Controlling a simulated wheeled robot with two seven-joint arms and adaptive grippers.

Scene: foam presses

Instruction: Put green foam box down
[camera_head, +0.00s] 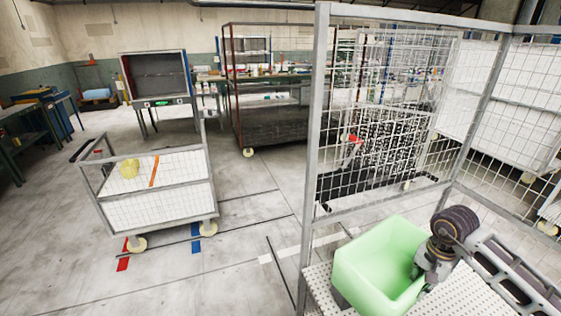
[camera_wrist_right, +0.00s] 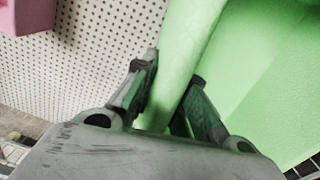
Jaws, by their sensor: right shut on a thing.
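The green foam box (camera_head: 372,262) is an open, pale green box at the lower right of the head view. It is at the perforated white surface (camera_head: 470,296); I cannot tell whether it rests on it or hangs just above. My right gripper (camera_head: 420,272) is at the box's right side. In the right wrist view the two fingers of my right gripper (camera_wrist_right: 170,100) are shut on the wall of the green foam box (camera_wrist_right: 260,80), one finger on each side. The box's inside shows to the right there. My left gripper is not in view.
A pink object (camera_wrist_right: 25,15) lies at the upper left of the wrist view on the perforated surface. A grey mesh cage frame (camera_head: 312,150) stands beside the box. A white mesh cart (camera_head: 160,205) with a yellow item stands at left. Open floor lies between.

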